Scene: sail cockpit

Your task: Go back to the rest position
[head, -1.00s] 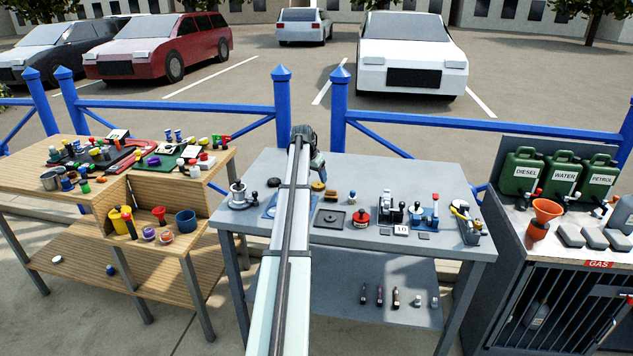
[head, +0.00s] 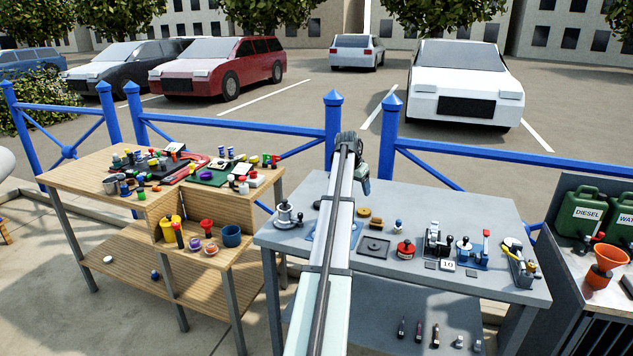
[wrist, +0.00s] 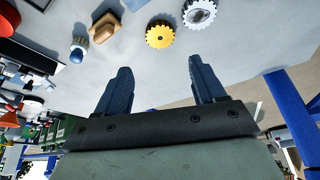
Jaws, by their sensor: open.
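My gripper (wrist: 155,92) shows in the wrist view with its two dark fingers apart and nothing between them. Beyond the fingertips in that view is the grey tabletop (wrist: 190,62). In the head view my arm reaches forward over the left part of the grey table (head: 465,200), with the gripper end (head: 360,172) above its far left part.
A yellow gear (wrist: 160,35) and a silver gear (wrist: 200,12) lie near the fingers. A winch (head: 288,215), a red round part (head: 405,250) and several fittings stand on the grey table. A wooden bench (head: 100,170) is left; a blue fence (head: 480,152) runs behind.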

